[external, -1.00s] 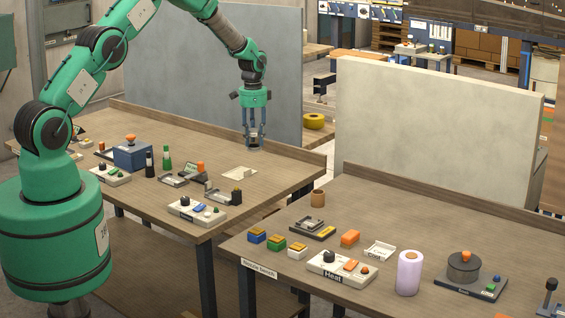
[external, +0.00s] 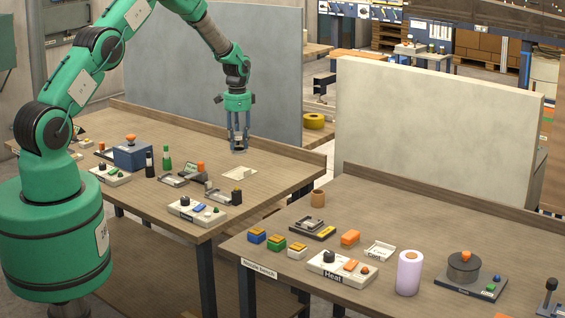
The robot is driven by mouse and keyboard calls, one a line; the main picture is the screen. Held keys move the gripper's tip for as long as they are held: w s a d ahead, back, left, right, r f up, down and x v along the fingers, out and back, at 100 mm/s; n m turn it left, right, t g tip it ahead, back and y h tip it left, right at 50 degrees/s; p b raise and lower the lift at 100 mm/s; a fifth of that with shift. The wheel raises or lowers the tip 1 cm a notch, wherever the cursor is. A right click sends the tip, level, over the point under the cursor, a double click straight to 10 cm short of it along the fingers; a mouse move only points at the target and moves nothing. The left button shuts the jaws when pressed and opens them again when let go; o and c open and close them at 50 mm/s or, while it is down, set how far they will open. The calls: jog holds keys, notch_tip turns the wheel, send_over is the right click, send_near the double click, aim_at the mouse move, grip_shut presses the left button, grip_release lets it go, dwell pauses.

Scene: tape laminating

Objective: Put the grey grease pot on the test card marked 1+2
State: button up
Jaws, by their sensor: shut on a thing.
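My gripper (external: 239,147) is shut on a small grey pot (external: 238,142), partly hidden between the fingers. It holds the pot upright as far as I can tell, above the back right part of the left bench. A flat cream card (external: 239,173) lies on that bench, just below and in front of the gripper in the picture. Any marking on the card is too small to read. The pot is apart from the card.
Left of the card are small clamp-like fixtures (external: 222,194), a green bottle (external: 167,158), a black bottle (external: 149,164) and a blue box (external: 132,155). A switch box (external: 197,212) stands at the front edge. The bench right of the card is clear.

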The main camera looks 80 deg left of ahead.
aim_at(238, 133)
jog(key=shift+f, duration=1.75)
jog(key=shift+f, duration=2.1)
jog(key=shift+f, duration=0.1)
jog(key=o, duration=1.2)
jog(key=shift+r, duration=6.1)
